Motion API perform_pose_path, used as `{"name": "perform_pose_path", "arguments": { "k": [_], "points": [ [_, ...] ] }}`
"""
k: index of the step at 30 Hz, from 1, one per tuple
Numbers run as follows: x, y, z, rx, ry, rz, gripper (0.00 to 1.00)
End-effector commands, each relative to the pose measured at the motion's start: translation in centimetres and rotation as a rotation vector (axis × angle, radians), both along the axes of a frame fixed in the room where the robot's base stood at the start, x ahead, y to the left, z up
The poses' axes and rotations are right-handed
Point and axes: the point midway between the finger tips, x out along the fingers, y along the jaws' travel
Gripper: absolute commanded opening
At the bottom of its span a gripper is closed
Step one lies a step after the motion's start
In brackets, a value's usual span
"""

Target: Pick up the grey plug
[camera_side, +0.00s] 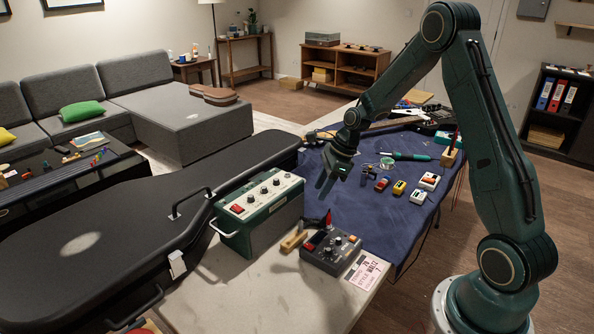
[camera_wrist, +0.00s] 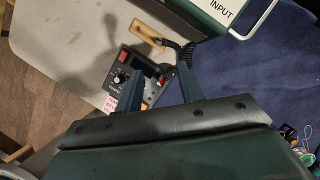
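I cannot make out a grey plug for certain in either view. My gripper (camera_side: 325,187) hangs with its fingers down above the blue mat, near the green-and-cream amplifier. In the wrist view my gripper (camera_wrist: 168,76) shows two fingers spread apart with nothing visible between their tips. The fingers hide part of the dark pedal box (camera_wrist: 124,76) below.
The amplifier (camera_side: 260,213) stands beside the black guitar case (camera_side: 120,233). The pedal box (camera_side: 330,250) sits by a pink-and-white card (camera_side: 367,270). Small coloured pedals (camera_side: 399,187) stand on the blue mat (camera_side: 370,215). The pale tabletop in front is mostly clear.

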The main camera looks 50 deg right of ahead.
Motion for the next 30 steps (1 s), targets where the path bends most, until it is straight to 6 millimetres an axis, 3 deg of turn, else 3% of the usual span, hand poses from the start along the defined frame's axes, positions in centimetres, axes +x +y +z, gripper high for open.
{"name": "perform_pose_path", "arguments": {
  "k": [5,19,30],
  "points": [
    [0.3,0.4,-1.1,0.001,0.002,0.003,0.38],
    [1.9,2.1,-6.8,0.000,0.003,0.004,0.38],
    [2.3,2.4,-7.9,-0.002,0.000,0.003,0.38]
  ]
}}
